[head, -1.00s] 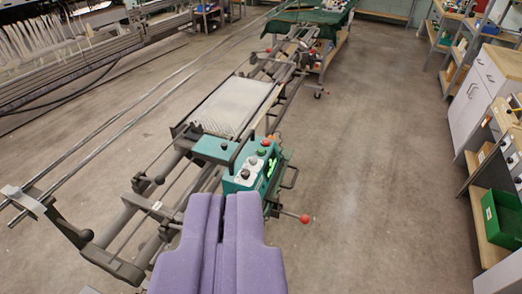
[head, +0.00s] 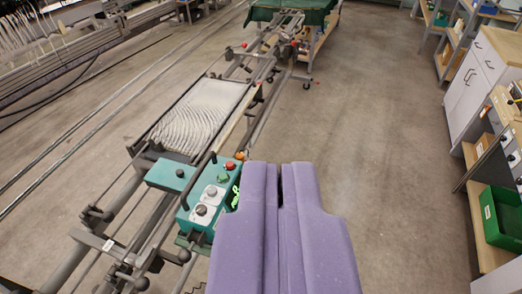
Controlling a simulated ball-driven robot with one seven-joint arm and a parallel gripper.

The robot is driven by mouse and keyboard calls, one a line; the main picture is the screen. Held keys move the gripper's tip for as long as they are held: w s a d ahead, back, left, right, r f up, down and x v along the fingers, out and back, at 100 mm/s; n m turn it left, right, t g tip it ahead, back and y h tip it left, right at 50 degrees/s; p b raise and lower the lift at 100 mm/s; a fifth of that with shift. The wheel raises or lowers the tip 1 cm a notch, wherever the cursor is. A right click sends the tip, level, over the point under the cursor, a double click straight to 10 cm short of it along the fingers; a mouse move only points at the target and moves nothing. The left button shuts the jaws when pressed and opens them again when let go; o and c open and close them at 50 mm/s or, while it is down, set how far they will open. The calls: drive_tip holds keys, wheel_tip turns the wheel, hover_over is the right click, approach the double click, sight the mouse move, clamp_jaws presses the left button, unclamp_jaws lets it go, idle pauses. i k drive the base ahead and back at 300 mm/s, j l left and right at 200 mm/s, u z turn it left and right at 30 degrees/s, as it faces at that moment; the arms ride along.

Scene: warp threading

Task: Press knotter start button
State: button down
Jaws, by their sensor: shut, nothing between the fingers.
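The knotter is a teal machine on a grey rail frame, with a teal control box (head: 212,203) left of centre. On its top are a green button (head: 223,178), a red button (head: 230,166) and two white dials with dark knobs (head: 207,198). Which button is the start button cannot be read from any label. My gripper (head: 279,168) shows as two purple fingers, shut and empty, just right of the box in the picture. Its left finger passes close to the box's right edge. No contact with a button shows, and its height above the box is hard to judge.
A dark handle bar (head: 198,180) rises beside the control box. White warp threads (head: 199,115) lie in the frame beyond it. Shelves and a white cabinet (head: 474,90) with a green bin (head: 500,215) stand at the right. The floor between (head: 380,130) is clear.

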sight(223, 177)
drive_tip(key=i+l+z, duration=0.1)
drive_tip(key=i+z, duration=0.2)
drive_tip(key=i, duration=0.3)
drive_tip(key=i+z, duration=0.25)
drive_tip(key=i, duration=0.3)
